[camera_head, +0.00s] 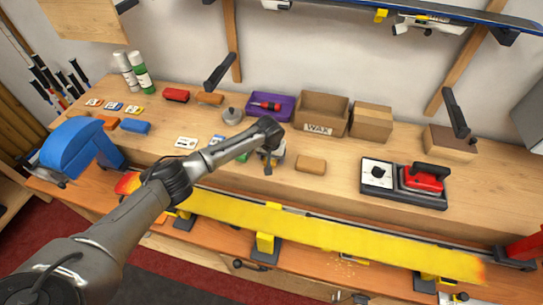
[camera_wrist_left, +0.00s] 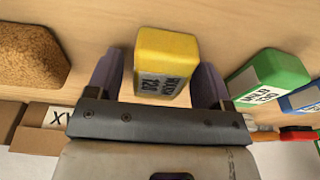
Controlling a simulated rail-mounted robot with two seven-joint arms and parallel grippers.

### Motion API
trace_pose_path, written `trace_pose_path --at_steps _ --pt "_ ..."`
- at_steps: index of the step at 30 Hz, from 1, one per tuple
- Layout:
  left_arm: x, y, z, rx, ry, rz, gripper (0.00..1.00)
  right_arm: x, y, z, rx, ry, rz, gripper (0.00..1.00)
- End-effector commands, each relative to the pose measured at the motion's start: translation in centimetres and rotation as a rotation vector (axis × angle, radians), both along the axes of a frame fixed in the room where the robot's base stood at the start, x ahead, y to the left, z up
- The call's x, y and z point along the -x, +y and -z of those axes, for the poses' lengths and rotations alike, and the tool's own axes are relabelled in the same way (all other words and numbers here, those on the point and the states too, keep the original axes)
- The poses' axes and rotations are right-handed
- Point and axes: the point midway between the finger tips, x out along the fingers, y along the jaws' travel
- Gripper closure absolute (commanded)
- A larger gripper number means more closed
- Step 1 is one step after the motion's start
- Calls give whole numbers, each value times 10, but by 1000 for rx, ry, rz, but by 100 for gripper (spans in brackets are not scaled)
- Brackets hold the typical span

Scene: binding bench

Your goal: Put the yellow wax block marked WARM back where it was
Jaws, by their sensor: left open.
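The yellow wax block (camera_wrist_left: 165,55) with a dark printed label, marked WARM, lies on the wooden bench in the left wrist view. My left gripper (camera_wrist_left: 157,78) is open, with one dark finger on each side of the block; the picture does not settle whether they touch it. In the head view my left gripper (camera_head: 268,158) is low over the middle of the bench and mostly hides the block. My right gripper is not in view.
A green block (camera_wrist_left: 268,75) and a blue block (camera_wrist_left: 304,97) lie close on the right in the wrist view. A cork block (camera_head: 311,165) is nearby. A cardboard WAX box (camera_head: 320,114) stands behind. The yellow ski (camera_head: 330,234) runs along the front, the iron (camera_head: 424,180) right.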

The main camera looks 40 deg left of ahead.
Motion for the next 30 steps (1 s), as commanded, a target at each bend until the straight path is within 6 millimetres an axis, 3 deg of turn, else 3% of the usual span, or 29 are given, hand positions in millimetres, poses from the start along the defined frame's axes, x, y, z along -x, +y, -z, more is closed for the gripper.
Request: trace_pose_path --at_steps 8,21,30 --pt "0 0 -10 0 -2 0 26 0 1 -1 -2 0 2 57" --pt "11 -6 -86 0 -3 1 26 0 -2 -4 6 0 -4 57" --pt "16 -7 -117 0 0 0 26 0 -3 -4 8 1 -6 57"
